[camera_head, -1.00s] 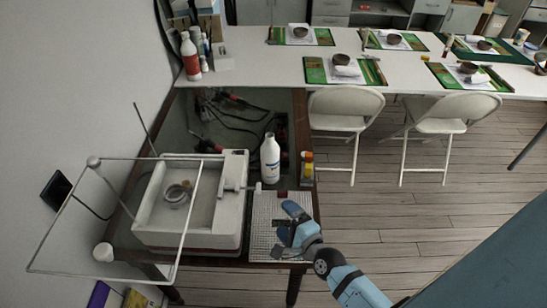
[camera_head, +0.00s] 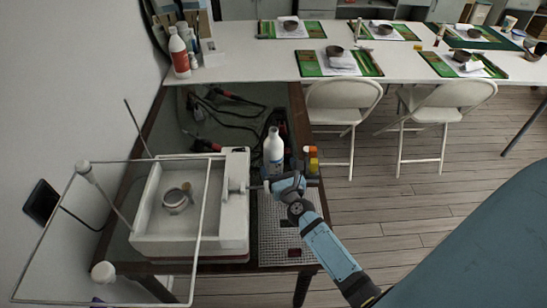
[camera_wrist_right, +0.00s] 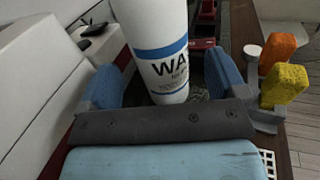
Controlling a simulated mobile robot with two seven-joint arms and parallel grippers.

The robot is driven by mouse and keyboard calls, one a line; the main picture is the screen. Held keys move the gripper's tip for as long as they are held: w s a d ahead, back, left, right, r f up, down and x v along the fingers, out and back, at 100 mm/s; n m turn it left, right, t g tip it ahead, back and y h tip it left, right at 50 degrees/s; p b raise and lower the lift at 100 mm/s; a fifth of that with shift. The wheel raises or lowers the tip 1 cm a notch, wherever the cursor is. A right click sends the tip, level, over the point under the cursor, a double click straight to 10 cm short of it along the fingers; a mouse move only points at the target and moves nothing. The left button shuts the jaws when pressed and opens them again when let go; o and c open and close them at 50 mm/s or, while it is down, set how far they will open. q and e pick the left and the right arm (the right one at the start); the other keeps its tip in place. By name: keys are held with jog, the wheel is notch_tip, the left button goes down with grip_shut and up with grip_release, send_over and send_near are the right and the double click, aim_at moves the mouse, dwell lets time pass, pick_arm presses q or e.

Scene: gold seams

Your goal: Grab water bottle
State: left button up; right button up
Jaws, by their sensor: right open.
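The water bottle (camera_head: 273,150) is white with a blue band and dark lettering, and stands upright on the dark table beside the white sink unit. In the right wrist view the bottle (camera_wrist_right: 158,45) rises between the two blue finger pads, with its top out of frame. My right gripper (camera_head: 283,181) is at the near side of the bottle, low down. In the wrist view the right gripper (camera_wrist_right: 170,85) is open, with a gap between the bottle and the right pad. The left pad is close to the bottle; contact cannot be told. My left gripper is not in view.
The white sink unit (camera_head: 193,248) stands left of the bottle. Orange and yellow blocks (camera_head: 312,160) sit just to its right. Dark cables and tools (camera_head: 228,118) lie behind it. A white grid mat (camera_head: 270,240) lies in front, with folding chairs (camera_head: 342,98) beyond.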

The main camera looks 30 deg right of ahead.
jog(key=x, duration=0.5)
jog(key=shift+w+d, duration=0.1)
jog(key=shift+w, duration=0.3)
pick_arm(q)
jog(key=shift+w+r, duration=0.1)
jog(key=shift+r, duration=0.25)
pick_arm(e)
jog(key=c, duration=1.1)
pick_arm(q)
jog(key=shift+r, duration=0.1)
pick_arm(e)
jog(key=shift+r, duration=0.15)
pick_arm(q)
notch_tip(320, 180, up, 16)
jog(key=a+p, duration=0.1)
jog(key=p, duration=1.7)
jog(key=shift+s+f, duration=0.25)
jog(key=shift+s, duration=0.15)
pick_arm(e)
jog(key=shift+r, duration=9.85)
